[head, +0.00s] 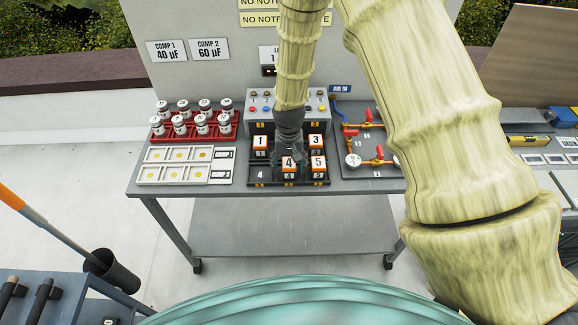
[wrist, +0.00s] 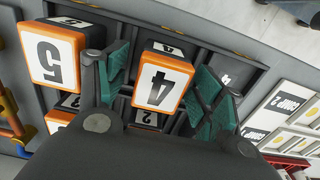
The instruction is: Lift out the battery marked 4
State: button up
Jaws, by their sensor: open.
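The battery marked 4 (head: 289,163) is a white block with an orange frame, at the front middle of the battery rack in the head view. It also shows in the wrist view (wrist: 161,82), upside down. My gripper (wrist: 160,76) is open, with one green-padded finger on each side of this battery. I see narrow gaps, and contact is not clear. In the head view my gripper (head: 290,151) comes down from above and behind the battery. A front-left bay (head: 260,175) labelled 4 is empty. I cannot tell whether the battery is fully seated.
Battery 5 (head: 318,163) stands close on the right, with batteries 3 (head: 316,142) and 1 (head: 260,142) behind. A red rack (head: 158,133) of white cylinders and pale trays (head: 143,174) lie to the left. Red-valved pipework (head: 365,163) stands to the right.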

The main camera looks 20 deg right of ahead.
jog(key=shift+f, duration=0.2)
jog(key=c, duration=1.3)
jog(key=shift+c, duration=0.2)
jog(key=shift+r, duration=0.1)
